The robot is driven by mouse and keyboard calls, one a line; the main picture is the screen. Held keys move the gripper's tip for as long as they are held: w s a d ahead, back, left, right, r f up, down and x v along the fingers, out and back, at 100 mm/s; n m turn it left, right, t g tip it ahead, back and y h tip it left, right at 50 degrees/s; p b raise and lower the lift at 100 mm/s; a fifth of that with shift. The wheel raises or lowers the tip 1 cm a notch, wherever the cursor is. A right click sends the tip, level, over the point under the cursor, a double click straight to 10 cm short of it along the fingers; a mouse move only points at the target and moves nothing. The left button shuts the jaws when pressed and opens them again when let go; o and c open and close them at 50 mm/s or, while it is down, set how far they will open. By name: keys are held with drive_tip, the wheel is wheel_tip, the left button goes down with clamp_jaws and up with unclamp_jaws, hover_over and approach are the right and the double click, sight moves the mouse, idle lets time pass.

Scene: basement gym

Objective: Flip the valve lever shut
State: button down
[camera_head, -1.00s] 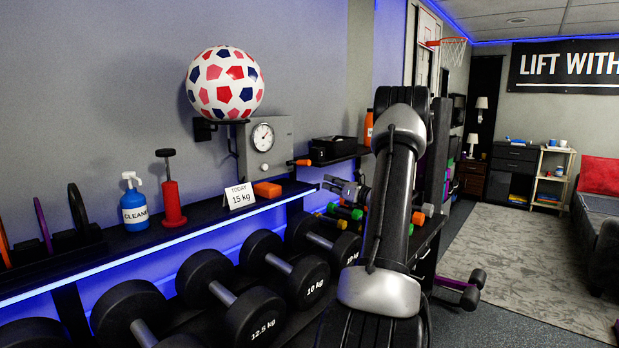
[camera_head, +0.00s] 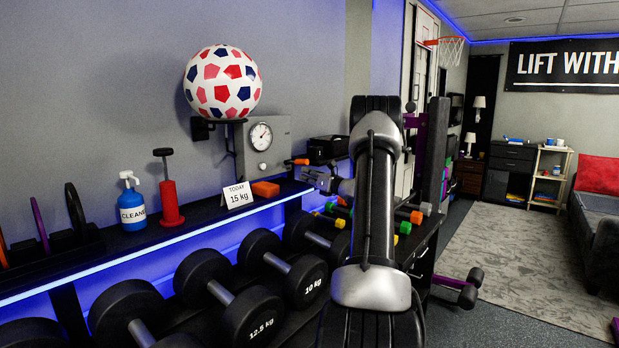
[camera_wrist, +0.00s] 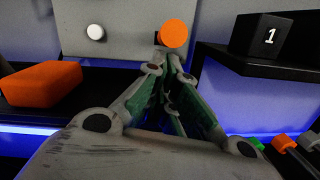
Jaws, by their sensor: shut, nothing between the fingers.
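The grey box with a round dial (camera_head: 264,146) is mounted above the shelf. Its valve lever (camera_head: 298,161) has an orange handle and sticks out from the box's lower right. In the wrist view the orange handle end (camera_wrist: 174,33) shows as a round disc, nearly end-on, at top centre. My gripper (camera_head: 308,176) is just below the lever in the head view. In the wrist view my gripper (camera_wrist: 174,62) is shut and empty, its fingertips just under the orange disc. I cannot tell whether they touch. The lever's shaft is mostly hidden behind the disc.
An orange block (camera_head: 265,189) lies on the shelf below the box, left of my gripper. A black block marked 1 (camera_wrist: 266,36) sits on a dark ledge at right. A white knob (camera_wrist: 95,32) is on the box. Dumbbells (camera_head: 278,265) fill the rack below.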

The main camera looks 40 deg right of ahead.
sight(306, 161)
drive_tip(key=shift+r, duration=0.15)
drive_tip(key=shift+s+r+g, duration=0.1)
drive_tip(key=shift+r+g, duration=0.1)
drive_tip(key=shift+g, duration=0.2)
drive_tip(key=shift+r, duration=0.25)
drive_tip(key=shift+s+r+g, duration=0.1)
drive_tip(key=shift+r+g, duration=0.8)
drive_tip(key=shift+g, duration=0.1)
drive_tip(key=r+g, duration=0.3)
drive_tip(key=shift+w+r+g+h, duration=0.15)
drive_tip(key=shift+w+g+h, duration=0.15)
drive_tip(key=shift+h, duration=0.1)
drive_tip(key=r+g, duration=0.1)
drive_tip(key=w+r+g, duration=0.1)
drive_tip(key=r+g, duration=0.1)
drive_tip(key=shift+w+a+h, duration=0.1)
drive_tip(key=shift+a+h, duration=0.05)
drive_tip(key=shift+h, duration=0.15)
drive_tip(key=shift+w+r+g, duration=0.3)
drive_tip(key=shift+w+r, duration=0.05)
drive_tip(key=shift+r, duration=0.2)
drive_tip(key=shift+w+a+r, duration=0.25)
drive_tip(key=shift+w+r, duration=0.65)
drive_tip(key=shift+w, duration=0.1)
